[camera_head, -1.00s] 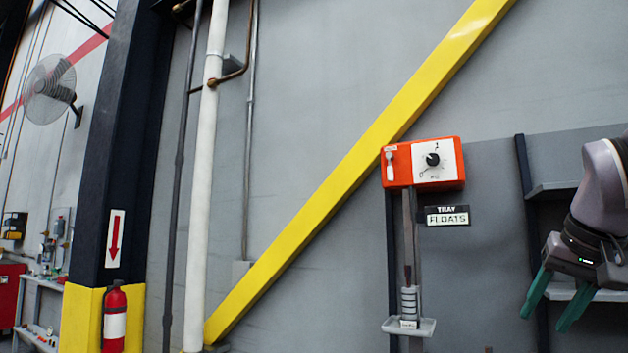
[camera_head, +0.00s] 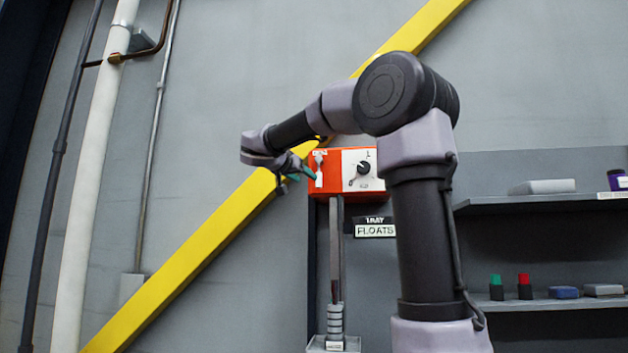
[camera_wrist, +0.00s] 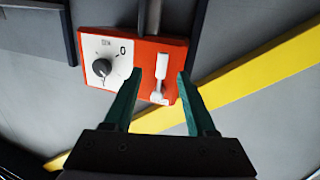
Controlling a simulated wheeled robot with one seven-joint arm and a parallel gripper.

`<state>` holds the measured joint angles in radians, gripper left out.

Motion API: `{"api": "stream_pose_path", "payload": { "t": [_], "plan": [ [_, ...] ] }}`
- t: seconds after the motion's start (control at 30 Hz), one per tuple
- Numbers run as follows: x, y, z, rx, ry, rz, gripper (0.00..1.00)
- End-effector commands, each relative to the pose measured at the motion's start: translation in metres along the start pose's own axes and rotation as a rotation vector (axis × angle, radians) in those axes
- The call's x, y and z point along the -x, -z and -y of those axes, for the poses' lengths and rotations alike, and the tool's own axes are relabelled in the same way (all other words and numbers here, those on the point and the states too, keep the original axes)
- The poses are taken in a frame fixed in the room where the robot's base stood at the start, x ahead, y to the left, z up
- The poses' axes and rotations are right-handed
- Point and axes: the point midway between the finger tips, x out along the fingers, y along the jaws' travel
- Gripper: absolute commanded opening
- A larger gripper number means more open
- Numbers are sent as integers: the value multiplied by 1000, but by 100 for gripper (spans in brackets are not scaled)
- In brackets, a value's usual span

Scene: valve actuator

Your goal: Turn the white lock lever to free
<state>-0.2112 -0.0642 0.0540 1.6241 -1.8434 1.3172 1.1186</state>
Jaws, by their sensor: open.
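The white lock lever (camera_wrist: 161,76) is on the red-orange actuator box (camera_wrist: 148,52), beside a white panel with a black knob (camera_wrist: 102,67). In the head view the box (camera_head: 333,193) is on a post, with the lever (camera_head: 319,172) at its left end and the knob (camera_head: 363,168) at its right. My gripper (camera_wrist: 173,77) is open, its green fingers pointing at the box. In the wrist view the lever lies between the two fingertips; I cannot tell whether they reach its depth. In the head view my gripper (camera_head: 303,172) is just left of the lever.
A yellow diagonal beam (camera_head: 215,250) runs behind my gripper and the box. A "TRAY FLOATS" sign (camera_head: 375,227) is below the box. Shelves (camera_head: 540,203) with small items stand to the right. A white pipe (camera_head: 92,170) runs up the left wall.

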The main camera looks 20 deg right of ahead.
Motion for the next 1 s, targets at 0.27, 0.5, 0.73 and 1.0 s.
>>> {"api": "stream_pose_path", "payload": {
  "t": [0.27,0.5,0.73,1.0],
  "plan": [
    [-17,23,12,-34,-10,-81,56],
    [-62,26,11,-32,-10,-80,56],
    [-97,29,10,-34,-9,-79,56],
    [-109,30,11,-33,-7,-79,56]
  ]
}}
